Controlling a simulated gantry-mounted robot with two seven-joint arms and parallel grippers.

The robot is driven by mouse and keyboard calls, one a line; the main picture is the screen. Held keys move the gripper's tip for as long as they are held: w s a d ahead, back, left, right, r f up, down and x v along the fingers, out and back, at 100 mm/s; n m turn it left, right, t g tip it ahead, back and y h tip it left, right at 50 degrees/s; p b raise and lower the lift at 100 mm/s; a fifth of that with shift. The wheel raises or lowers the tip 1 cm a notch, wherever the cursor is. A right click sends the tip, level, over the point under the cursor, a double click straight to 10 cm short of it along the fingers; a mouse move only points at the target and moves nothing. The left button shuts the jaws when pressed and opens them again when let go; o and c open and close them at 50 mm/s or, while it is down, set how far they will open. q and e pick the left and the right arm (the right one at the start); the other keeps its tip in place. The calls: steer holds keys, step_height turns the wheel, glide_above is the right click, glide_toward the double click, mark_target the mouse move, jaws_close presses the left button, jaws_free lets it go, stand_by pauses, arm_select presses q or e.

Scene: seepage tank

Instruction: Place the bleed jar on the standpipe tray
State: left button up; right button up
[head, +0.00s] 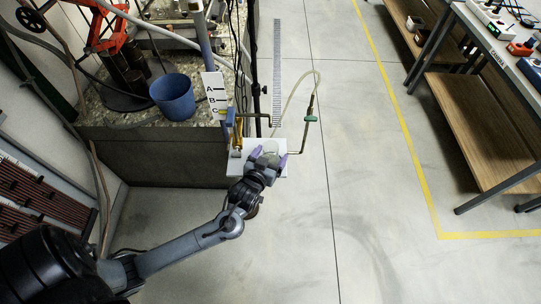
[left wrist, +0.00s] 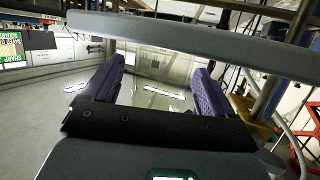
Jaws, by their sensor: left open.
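The white tray (head: 234,167) sticks out from the end of the stone-topped tank, low in the middle of the head view. My left gripper (head: 270,154), with purple finger pads, is over this tray and hides part of it. Its fingers are apart; they also show in the left wrist view (left wrist: 157,88). A pale patch shows between the fingertips in the head view, but I cannot tell whether it is the bleed jar or the tray. I cannot make out the jar for certain in either view. My right gripper is not in view.
A brass-coloured fitting (head: 237,134) stands at the tray's back left, beside the A-B-C board (head: 214,95). A thin pipe with a green valve (head: 311,119) and a clear hose rise at the right. A blue bucket (head: 172,97) stands on the tank.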

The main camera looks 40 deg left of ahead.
arm_select(q)
steer(key=s+d+m+g+h+p, duration=0.1)
steer(key=s+d+g, duration=0.4)
steer(key=s, duration=0.6)
steer(key=s+d+m+g+h, duration=0.4)
steer(key=s+d+g, duration=0.1)
steer(key=s, duration=0.7)
steer(key=shift+m+p, duration=0.4)
steer(key=shift+r, duration=0.2)
